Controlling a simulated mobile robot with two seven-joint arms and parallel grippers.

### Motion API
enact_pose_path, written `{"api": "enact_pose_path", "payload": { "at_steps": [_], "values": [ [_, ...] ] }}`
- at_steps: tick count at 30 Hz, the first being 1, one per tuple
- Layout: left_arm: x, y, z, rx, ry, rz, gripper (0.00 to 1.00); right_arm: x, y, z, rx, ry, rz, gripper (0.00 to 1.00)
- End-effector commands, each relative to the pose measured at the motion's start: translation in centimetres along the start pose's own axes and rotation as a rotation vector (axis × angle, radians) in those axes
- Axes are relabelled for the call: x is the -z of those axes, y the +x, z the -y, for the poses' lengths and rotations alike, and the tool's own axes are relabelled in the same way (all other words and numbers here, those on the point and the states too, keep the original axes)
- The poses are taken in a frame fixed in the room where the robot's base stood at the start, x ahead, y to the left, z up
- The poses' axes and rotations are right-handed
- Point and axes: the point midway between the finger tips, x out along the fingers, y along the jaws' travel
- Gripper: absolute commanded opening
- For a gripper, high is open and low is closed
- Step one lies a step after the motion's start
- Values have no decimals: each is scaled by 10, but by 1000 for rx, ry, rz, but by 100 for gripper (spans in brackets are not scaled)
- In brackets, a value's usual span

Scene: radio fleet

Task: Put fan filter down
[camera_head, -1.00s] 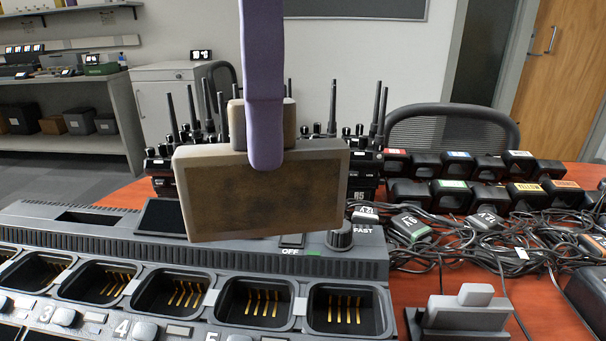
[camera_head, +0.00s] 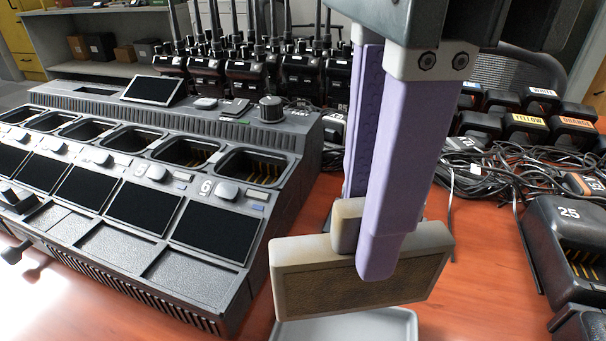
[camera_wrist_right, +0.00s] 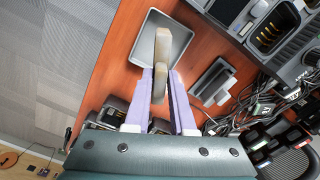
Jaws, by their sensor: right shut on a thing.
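The fan filter (camera_head: 350,286) is a flat beige-framed panel with a brown mesh face and a small grip block on top. My right gripper (camera_head: 365,235) is shut on that block, its purple fingers on either side, and holds the filter upright. A light grey tray (camera_head: 385,326) lies on the table below the filter, partly hidden by it. In the right wrist view the filter (camera_wrist_right: 161,50) shows edge-on between the fingers, over the tray (camera_wrist_right: 181,44). I cannot tell whether it touches the tray. My left gripper is not in view.
A large multi-bay charger (camera_head: 190,150) stands left of the filter. Several radios (camera_head: 250,80) stand behind it. Tangled cables (camera_head: 500,165) and a black charger marked 25 (camera_head: 570,240) are at the right. Orange tabletop (camera_head: 480,280) is clear right of the filter.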

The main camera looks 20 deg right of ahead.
Motion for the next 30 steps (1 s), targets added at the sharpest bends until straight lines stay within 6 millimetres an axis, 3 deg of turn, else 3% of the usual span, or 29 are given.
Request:
{"api": "enact_pose_path", "payload": {
  "at_steps": [1,4,11,18,30],
  "values": [
    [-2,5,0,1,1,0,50,1,18,-1,-5,2,-3,0],
    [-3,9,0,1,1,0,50,1,41,-1,-5,1,-1,0],
    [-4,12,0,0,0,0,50,0,65,0,-1,1,-1,0],
    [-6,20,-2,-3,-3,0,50,1,101,0,-2,2,-2,0],
    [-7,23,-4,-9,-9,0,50,0,107,1,1,1,0,0]
  ]
}}
